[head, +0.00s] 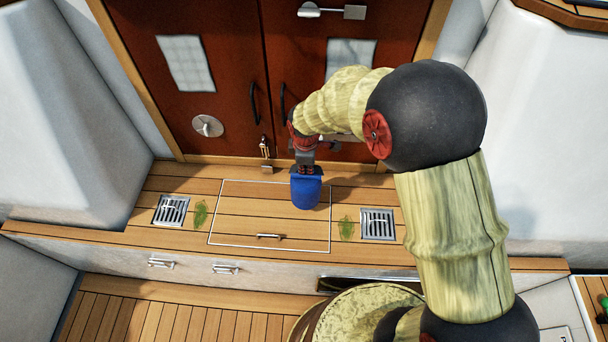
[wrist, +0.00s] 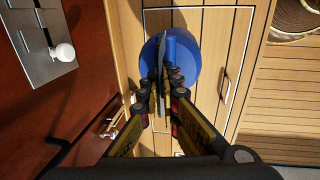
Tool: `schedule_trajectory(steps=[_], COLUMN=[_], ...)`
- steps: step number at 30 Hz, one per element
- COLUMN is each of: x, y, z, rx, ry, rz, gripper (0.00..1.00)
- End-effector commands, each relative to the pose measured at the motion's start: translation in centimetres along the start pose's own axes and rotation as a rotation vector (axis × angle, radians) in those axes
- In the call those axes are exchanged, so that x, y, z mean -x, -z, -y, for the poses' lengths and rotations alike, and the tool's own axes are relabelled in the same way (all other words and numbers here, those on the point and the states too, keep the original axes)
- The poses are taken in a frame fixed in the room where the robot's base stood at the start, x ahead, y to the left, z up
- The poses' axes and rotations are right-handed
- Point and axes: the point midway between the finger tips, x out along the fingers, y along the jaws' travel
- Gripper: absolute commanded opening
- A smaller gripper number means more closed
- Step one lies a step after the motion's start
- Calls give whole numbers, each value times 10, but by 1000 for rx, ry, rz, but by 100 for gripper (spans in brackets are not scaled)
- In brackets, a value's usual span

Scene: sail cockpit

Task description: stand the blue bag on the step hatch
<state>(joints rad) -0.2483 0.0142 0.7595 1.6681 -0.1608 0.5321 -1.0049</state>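The blue bag (head: 307,192) is upright, over the right part of the step hatch (head: 255,216), a white-outlined panel in the teak step with a small bar handle. My gripper (head: 305,168) points down at the top of the bag. In the wrist view the gripper's fingers (wrist: 162,88) are close together on a thin dark upper part of the bag (wrist: 182,58), and the bag's rounded blue body shows below them. The hatch outline (wrist: 243,50) runs around it. Whether the bag's base touches the hatch cannot be told.
Metal drain grates (head: 172,210) and (head: 377,224) flank the hatch, with green weed (head: 200,214) beside them. Red-brown doors (head: 225,75) stand behind, with a brass latch (head: 265,147) at their foot. The left part of the hatch is clear.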

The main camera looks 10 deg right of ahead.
Motion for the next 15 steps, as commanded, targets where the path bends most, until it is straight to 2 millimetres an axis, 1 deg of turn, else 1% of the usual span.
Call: schedule_trajectory(steps=[1, 8, 10, 12, 15], x=[-5, -15, -25, -37, -48], y=[2, 6, 8, 8, 8], z=[-3, -8, -9, -6, -4], rx=[0, 0, 0, 0, 0], ry=[-2, -2, -1, 0, 0], rz=[-1, -1, 0, 0, 0], gripper=[0, 0, 0, 0, 0])
